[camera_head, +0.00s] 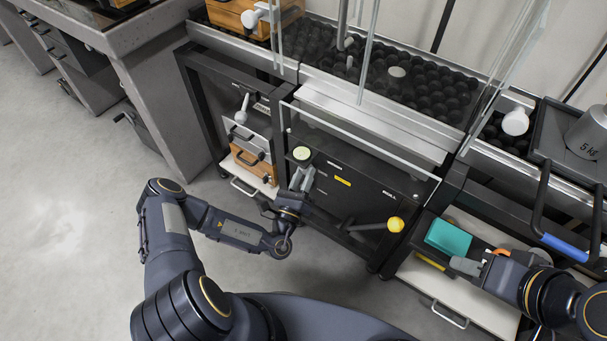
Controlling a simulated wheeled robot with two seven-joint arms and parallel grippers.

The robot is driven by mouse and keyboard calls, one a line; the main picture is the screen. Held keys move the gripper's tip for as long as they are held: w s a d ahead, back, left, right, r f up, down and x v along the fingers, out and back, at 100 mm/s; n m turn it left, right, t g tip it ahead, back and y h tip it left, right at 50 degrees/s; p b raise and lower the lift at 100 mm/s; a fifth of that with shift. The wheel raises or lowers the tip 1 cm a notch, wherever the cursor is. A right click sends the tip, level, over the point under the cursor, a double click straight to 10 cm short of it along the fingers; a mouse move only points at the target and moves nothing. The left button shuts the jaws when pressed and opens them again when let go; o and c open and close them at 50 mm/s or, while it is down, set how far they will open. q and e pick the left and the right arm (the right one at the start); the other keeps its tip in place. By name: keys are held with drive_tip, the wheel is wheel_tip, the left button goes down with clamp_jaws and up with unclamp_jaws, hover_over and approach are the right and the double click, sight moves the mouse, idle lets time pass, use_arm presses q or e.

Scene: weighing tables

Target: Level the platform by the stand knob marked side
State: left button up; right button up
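The stand's dark front panel (345,165) carries small white lettering, a yellow label and a word that looks like "ROLL". A pale green round knob (302,153) is at its upper left. A yellow knob (396,224) ends a dark rod at the lower right. My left gripper (302,179) is just below the green knob, its two grey fingers slightly apart with nothing seen between them. My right gripper (474,262) is beside a teal block (448,238) at the right; its finger gap is unclear. I cannot read any "side" marking.
A glass-sided platform with dark round bumps (425,90) stands above the panel. White knobs show at the right (515,122) and left (240,116). A weight marked 5 kg (590,132) sits far right. Left floor is clear.

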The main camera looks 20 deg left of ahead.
idle(0.3)
use_arm(q)
drive_tip(key=o, duration=1)
drive_tip(key=p+v, duration=0.1)
drive_tip(key=v, duration=0.7)
